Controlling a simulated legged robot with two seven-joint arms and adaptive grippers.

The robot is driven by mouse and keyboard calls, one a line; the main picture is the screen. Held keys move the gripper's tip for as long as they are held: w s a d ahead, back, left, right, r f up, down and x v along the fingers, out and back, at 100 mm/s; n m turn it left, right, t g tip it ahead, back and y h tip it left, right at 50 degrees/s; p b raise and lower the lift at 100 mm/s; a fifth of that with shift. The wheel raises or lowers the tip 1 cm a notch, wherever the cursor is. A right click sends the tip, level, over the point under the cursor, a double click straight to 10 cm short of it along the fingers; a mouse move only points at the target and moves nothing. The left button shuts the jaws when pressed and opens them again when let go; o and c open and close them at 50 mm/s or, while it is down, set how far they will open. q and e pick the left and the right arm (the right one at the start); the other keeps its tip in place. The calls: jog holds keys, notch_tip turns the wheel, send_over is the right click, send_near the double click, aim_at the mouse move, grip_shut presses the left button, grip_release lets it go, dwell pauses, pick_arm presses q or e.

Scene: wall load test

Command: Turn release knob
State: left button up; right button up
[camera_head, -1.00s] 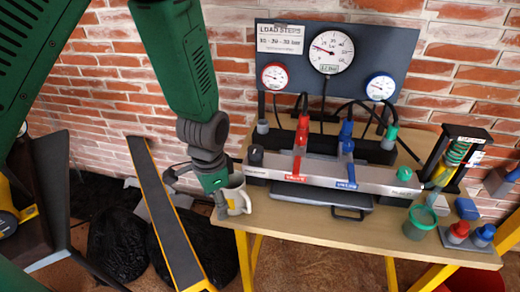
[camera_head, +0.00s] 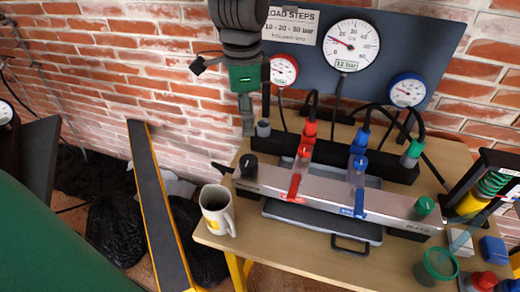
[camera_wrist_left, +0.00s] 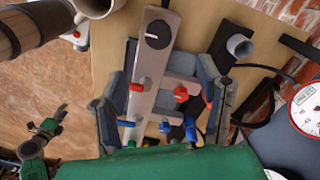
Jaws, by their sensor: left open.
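A black round knob (camera_head: 247,166) with a white mark sits on the left end of the silver bar (camera_head: 326,190) on the bench. It also shows in the left wrist view (camera_wrist_left: 158,35). A green knob (camera_head: 424,206) sits at the bar's right end. Red (camera_head: 298,172) and blue (camera_head: 359,190) levers stand between them. My left gripper (camera_head: 248,128) points down above and behind the black knob in the head view, apart from it. In the left wrist view its fingers (camera_wrist_left: 165,92) are spread, with nothing held between them.
A white mug (camera_head: 218,211) stands at the bench's left front edge. A gauge panel (camera_head: 420,45) and hoses stand behind the bar. An orange-edged dark beam (camera_head: 160,205) leans at the left.

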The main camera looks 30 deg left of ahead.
aim_at(249, 161)
pick_arm(q)
jog(key=f, duration=0.2)
jog(key=a+f, duration=0.1)
jog(key=f, duration=0.1)
jog(key=shift+s+b, duration=0.25)
jog(key=shift+b, duration=0.05)
jog(key=f, duration=0.3)
jog(key=d+f+b, duration=0.1)
jog(key=f, duration=0.4)
jog(key=shift+d+f, duration=0.3)
jog(key=shift+d, duration=0.05)
jog(key=shift+a+f, duration=0.25)
jog(key=shift+f, duration=0.05)
jog(key=shift+a+f, duration=0.3)
jog(key=shift+a, duration=0.1)
jog(key=shift+d, duration=0.1)
pick_arm(e)
jog(key=shift+s+a+f, duration=0.15)
jog(key=shift+a+f, duration=0.3)
jog(key=shift+f, duration=0.4)
pick_arm(q)
jog(key=shift+d+r, duration=0.15)
jog(key=shift+d, duration=0.25)
jog(key=c, duration=1.2)
pick_arm(e)
jog(key=shift+d+f, duration=0.1)
jog(key=shift+d, duration=0.25)
